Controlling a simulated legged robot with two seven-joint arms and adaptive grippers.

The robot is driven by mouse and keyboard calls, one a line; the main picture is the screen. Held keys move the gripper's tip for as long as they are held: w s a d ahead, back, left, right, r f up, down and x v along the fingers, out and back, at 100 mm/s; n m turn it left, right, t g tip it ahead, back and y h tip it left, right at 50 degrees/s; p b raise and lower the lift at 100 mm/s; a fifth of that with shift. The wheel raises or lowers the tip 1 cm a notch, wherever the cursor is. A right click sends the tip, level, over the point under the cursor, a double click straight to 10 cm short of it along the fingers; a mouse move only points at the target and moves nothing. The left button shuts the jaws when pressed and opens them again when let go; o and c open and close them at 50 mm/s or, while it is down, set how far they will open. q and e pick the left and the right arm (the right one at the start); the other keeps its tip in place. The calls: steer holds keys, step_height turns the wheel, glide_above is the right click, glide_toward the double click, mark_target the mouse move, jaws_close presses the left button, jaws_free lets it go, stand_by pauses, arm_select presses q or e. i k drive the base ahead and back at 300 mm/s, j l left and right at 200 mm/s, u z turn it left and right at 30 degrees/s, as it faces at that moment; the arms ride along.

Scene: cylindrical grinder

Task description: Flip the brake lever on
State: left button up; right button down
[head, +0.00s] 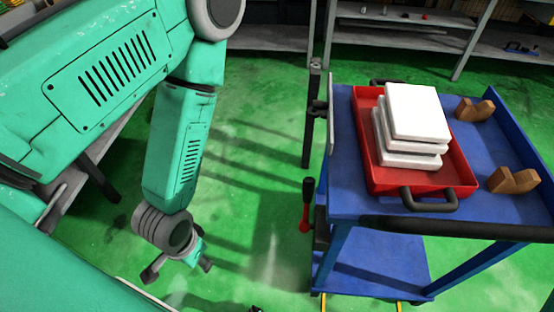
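A lever with a black grip and a red lower end (306,205) stands roughly upright at the left side of the blue cart (375,208). It appears to be the brake lever; its on or off position cannot be told. My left gripper (180,272) hangs over the green floor, to the left of and lower in the picture than the lever. Its dark fingers are spread apart, nothing shows between them, and it is clear of the lever. My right gripper is not recognisable in the head view.
The cart carries a red tray (378,165) with stacked white blocks (416,112) and two brown blocks (514,181). A tall dark post (308,130) stands at its left edge. Grey shelves (400,40) line the back. Open floor separates my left gripper from the cart.

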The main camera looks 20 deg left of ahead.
mark_target(309, 182)
steer(key=j, duration=1.05)
steer(key=i+j, duration=0.15)
steer(key=j, duration=0.95)
steer(key=z, duration=0.05)
